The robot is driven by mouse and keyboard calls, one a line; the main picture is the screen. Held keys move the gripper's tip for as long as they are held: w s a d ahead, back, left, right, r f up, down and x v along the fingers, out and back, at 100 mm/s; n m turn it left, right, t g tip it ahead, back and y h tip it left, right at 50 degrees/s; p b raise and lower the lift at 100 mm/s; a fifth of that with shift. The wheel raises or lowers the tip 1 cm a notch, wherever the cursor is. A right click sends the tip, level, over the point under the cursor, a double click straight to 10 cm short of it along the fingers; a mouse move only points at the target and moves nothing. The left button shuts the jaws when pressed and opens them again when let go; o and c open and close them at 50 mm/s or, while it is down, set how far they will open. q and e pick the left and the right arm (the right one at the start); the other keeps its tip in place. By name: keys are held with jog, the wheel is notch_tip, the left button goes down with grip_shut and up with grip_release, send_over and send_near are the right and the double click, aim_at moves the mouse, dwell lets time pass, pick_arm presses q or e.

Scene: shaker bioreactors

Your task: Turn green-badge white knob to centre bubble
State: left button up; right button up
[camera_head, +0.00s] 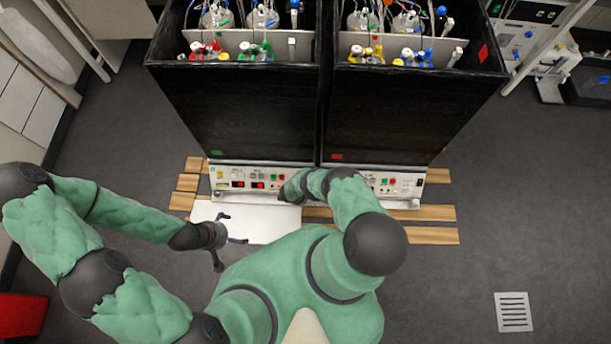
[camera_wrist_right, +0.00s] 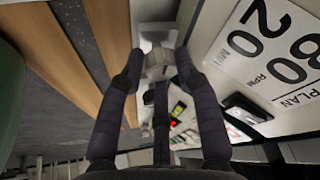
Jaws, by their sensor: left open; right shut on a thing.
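In the right wrist view, my right gripper (camera_wrist_right: 159,56) is shut on a white knob (camera_wrist_right: 158,68) beside the wooden slats. A small yellow-green piece (camera_wrist_right: 179,108) shows beyond the fingers; I cannot tell whether it is the level, and no bubble can be made out. In the head view, a green badge (camera_head: 216,154) is on the left black cabinet (camera_head: 250,110), above its control panel (camera_head: 240,178). My right arm hides the right end of that panel and the held knob there.
A second black cabinet (camera_head: 390,120) with a red badge (camera_head: 337,157) stands close on the right. Wooden slats (camera_head: 432,212) lie under both. A printed plate (camera_wrist_right: 272,45) shows in the wrist view. A floor drain (camera_head: 513,311) lies at right, with clear floor around it.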

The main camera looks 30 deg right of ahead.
jog(key=shift+w+r, duration=0.1)
jog(key=shift+w, duration=0.35)
jog(key=o, duration=1)
jog(key=shift+d, duration=0.1)
jog(key=shift+o, duration=0.4)
jog(key=shift+s, duration=0.3)
jog(key=v, duration=0.8)
